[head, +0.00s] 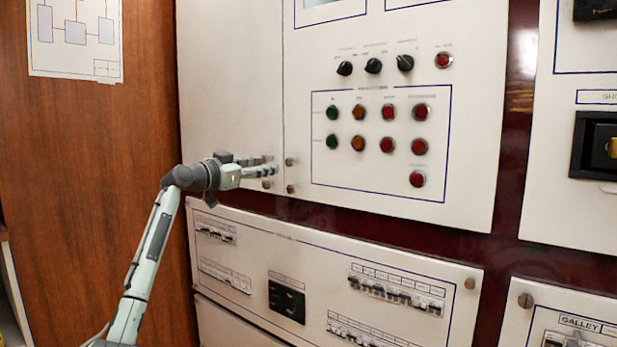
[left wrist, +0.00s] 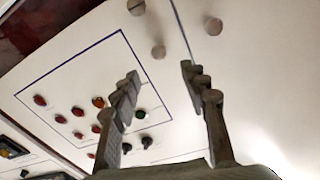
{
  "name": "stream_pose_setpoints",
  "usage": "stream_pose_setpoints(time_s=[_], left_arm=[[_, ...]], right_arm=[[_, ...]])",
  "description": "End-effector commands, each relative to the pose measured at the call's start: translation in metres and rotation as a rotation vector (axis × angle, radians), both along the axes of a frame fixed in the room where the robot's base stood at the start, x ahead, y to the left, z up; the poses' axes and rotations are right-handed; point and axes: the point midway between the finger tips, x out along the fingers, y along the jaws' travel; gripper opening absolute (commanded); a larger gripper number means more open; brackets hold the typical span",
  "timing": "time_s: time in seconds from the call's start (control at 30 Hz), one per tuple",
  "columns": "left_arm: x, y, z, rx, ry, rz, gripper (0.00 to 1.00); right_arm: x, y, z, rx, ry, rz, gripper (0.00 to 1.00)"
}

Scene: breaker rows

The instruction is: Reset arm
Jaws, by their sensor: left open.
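My left arm (head: 148,262) comes in from the lower left in the head view. My left gripper (head: 272,166) is at the lower left part of the white control panel (head: 235,70), near its seam and round fasteners. In the left wrist view the two dark fingers of the left gripper (left wrist: 160,85) are apart, with nothing between them but the panel face behind. I cannot tell whether the fingertips touch the panel. My right gripper is not in view.
The panel carries indicator lamps (head: 387,111) and black knobs (head: 373,66). Below it is a breaker panel (head: 320,245) with breaker rows (head: 395,290) and a black socket (head: 287,299). A wood wall (head: 110,140) with a paper diagram (head: 75,35) stands at left.

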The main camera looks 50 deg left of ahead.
Motion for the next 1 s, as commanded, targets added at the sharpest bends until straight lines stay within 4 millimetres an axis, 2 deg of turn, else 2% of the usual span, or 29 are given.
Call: stream_pose_setpoints(time_s=[0.27, 0.37, 0.47, 0.57, 0.6, 0.67, 0.7, 0.87, 0.9, 1.0], left_arm=[[0.001, -0.001, -0.002, -0.001, 0.005, -0.001, 0.44], [0.008, -0.006, -0.023, -0.009, 0.044, -0.004, 0.44], [0.023, -0.020, -0.071, -0.028, 0.138, -0.009, 0.44], [0.037, -0.043, -0.138, -0.051, 0.267, -0.017, 0.44], [0.040, -0.055, -0.168, -0.060, 0.324, -0.020, 0.44], [0.043, -0.072, -0.210, -0.072, 0.406, -0.024, 0.44], [0.043, -0.085, -0.238, -0.079, 0.458, -0.026, 0.44], [0.030, -0.143, -0.347, -0.102, 0.667, -0.038, 0.44], [0.023, -0.160, -0.373, -0.108, 0.716, -0.041, 0.44], [0.002, -0.204, -0.433, -0.117, 0.836, -0.049, 0.44]], right_arm=[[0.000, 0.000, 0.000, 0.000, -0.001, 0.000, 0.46], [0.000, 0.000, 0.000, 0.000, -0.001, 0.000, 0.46], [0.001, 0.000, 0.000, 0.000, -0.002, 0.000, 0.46], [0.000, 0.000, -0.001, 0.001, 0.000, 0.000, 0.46], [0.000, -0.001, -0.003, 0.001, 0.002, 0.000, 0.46], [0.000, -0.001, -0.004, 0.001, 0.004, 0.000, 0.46], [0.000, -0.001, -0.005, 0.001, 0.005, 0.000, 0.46], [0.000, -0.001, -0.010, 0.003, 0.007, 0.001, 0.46], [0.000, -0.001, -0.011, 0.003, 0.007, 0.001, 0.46], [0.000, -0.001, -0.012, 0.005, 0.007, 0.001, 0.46]])
